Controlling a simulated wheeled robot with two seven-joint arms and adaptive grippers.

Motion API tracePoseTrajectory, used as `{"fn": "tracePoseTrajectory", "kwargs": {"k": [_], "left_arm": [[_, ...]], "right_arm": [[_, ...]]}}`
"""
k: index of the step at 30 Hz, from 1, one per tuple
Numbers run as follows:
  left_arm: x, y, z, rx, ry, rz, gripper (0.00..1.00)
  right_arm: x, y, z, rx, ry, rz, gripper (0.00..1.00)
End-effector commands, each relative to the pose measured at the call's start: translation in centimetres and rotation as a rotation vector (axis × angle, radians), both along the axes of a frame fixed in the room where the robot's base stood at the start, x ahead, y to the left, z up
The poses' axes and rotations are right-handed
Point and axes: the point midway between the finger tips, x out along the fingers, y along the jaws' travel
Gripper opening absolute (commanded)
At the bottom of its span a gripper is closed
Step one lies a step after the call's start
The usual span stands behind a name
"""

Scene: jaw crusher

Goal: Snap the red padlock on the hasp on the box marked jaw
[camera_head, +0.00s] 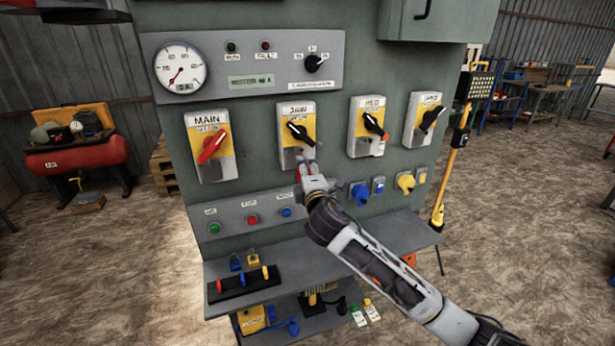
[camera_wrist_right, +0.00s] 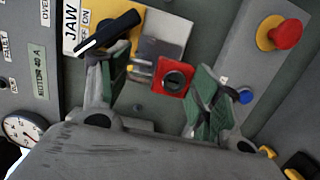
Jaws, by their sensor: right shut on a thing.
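The box marked JAW (camera_head: 296,133) is on the green panel, second from left, with a yellow plate and a black handle tilted diagonally. In the right wrist view the yellow plate of the box (camera_wrist_right: 185,28) and its black handle (camera_wrist_right: 108,33) show close up. My right gripper (camera_head: 308,176) is just below this box. The red padlock (camera_wrist_right: 172,82) sits between its green-padded fingers, its shackle pointing toward the box's lower metal part. The padlock is mostly covered in the head view. I cannot tell whether the shackle passes through the hasp. My left gripper is not in view.
Boxes marked MAIN (camera_head: 211,146), with a red handle, and two more (camera_head: 368,126) (camera_head: 423,117) flank the JAW box. Push buttons (camera_head: 252,219) and sockets (camera_head: 405,182) lie below. A shelf (camera_head: 330,262) juts out underneath, with a rack of coloured-handled items (camera_head: 245,285).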

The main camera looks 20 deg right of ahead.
Motion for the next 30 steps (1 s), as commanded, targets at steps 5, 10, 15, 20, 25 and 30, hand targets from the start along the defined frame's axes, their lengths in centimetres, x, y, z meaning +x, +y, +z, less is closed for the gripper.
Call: {"fn": "tracePoseTrajectory", "kwargs": {"k": [5, 10, 15, 20, 25, 30], "left_arm": [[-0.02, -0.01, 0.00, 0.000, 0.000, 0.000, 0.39], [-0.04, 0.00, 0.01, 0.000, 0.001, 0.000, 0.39], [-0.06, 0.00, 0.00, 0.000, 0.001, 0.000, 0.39], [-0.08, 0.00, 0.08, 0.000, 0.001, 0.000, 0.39], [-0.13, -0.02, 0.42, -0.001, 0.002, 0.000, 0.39], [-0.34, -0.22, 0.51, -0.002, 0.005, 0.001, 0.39]], "right_arm": [[0.00, -0.02, 0.02, 0.001, -0.030, -0.001, 0.38], [0.01, -0.03, 0.04, 0.002, -0.035, -0.001, 0.38], [0.01, -0.03, 0.04, 0.002, -0.035, -0.001, 0.38], [0.00, -0.04, 0.05, 0.002, -0.034, -0.001, 0.38], [-0.03, -0.06, 0.11, 0.004, -0.034, -0.002, 0.38], [0.63, -0.07, 0.06, 0.005, -0.034, -0.003, 0.38]]}}
